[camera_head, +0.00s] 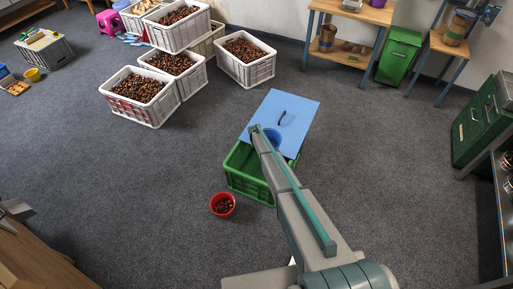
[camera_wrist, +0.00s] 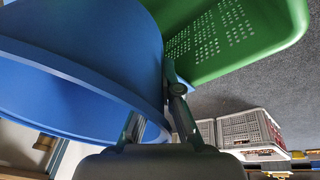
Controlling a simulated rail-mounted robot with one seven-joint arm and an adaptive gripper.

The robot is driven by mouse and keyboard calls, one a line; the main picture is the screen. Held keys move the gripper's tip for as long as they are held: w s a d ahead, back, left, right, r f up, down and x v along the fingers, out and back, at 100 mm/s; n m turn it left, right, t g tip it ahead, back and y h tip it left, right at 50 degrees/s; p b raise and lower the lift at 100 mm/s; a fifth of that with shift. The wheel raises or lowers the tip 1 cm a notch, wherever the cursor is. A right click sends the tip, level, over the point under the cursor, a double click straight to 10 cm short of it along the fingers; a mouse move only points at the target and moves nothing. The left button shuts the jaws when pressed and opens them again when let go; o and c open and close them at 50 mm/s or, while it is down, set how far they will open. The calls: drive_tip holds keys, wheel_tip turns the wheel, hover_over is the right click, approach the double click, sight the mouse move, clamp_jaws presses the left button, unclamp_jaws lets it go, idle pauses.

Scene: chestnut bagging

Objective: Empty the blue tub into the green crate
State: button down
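The blue tub (camera_head: 273,136) is mostly hidden behind my arm in the head view, above the green crate (camera_head: 245,183). In the wrist view the tub (camera_wrist: 75,45) is large, close and tilted in the picture. My gripper (camera_wrist: 165,100) has its fingers at the tub's rim, one on each side, and appears shut on it. The crate's perforated wall (camera_wrist: 235,35) is just beyond the tub. The tub's contents and most of the crate's inside are hidden.
A red bucket (camera_head: 222,205) with some chestnuts stands on the floor left of the green crate. Grey crates of chestnuts (camera_head: 246,72) are stacked at the back left. A green bin (camera_head: 398,55) and a wooden bench (camera_head: 345,52) stand at the back. Floor right of the crate is clear.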

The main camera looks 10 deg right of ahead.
drive_tip(key=s+r+b, duration=0.2)
drive_tip(key=s+r, duration=0.3)
drive_tip(key=r, duration=0.1)
drive_tip(key=shift+s+r+b, duration=0.15)
drive_tip(key=shift+b, duration=0.15)
idle(0.3)
